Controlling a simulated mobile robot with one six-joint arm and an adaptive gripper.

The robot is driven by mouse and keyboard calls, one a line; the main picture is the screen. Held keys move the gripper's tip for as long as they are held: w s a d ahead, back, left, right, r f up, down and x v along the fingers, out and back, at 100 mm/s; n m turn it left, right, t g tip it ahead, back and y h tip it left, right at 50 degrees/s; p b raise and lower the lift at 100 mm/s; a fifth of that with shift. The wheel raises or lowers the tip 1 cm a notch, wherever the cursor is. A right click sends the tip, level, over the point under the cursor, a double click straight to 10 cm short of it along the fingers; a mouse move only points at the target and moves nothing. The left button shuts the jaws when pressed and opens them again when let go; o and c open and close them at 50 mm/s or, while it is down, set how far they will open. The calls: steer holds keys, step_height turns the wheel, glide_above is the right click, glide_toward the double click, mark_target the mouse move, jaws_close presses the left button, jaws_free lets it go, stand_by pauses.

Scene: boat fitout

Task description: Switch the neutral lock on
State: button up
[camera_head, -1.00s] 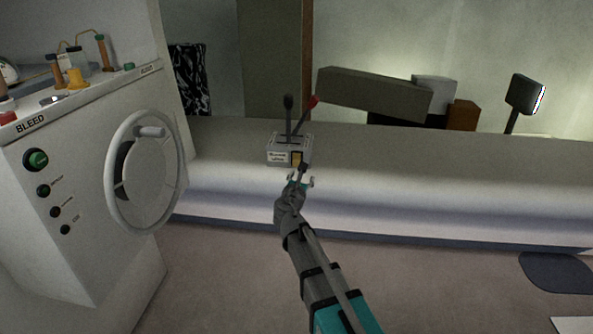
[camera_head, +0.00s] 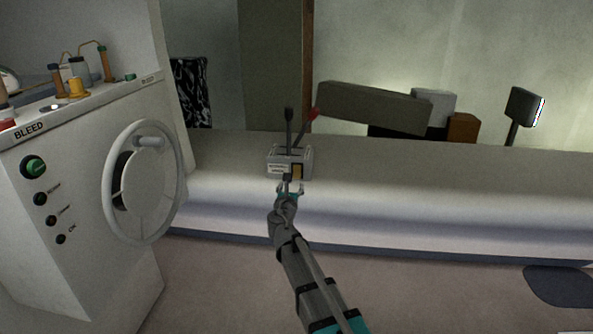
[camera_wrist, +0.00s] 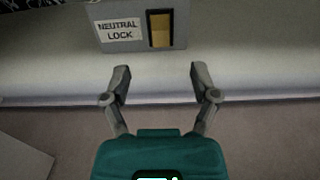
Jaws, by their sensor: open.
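The neutral lock is a yellow rocker in a dark frame (camera_wrist: 160,29), on the front face of a grey control box (camera_head: 305,157). A white label (camera_wrist: 119,29) reading "NEUTRAL LOCK" is left of it. Two levers rise from the box, one with a black knob (camera_head: 289,114) and one with a red knob (camera_head: 312,114). My gripper (camera_wrist: 158,72) is open and empty, its fingers spread. It is in front of and below the rocker, apart from it in the wrist view. In the head view the gripper (camera_head: 290,188) is just below the box front.
The box sits at the front edge of a long pale bench (camera_head: 440,170). A white console with a wheel (camera_head: 142,182) and buttons stands at left. A long grey-green block (camera_head: 375,107) and a dark screen (camera_head: 524,107) are behind.

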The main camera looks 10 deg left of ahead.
mark_target(297, 167)
steer(key=w, duration=1.2)
steer(key=shift+w+d, duration=0.1)
steer(key=shift+d, duration=0.05)
steer(key=shift+c, duration=0.3)
jaws_close()
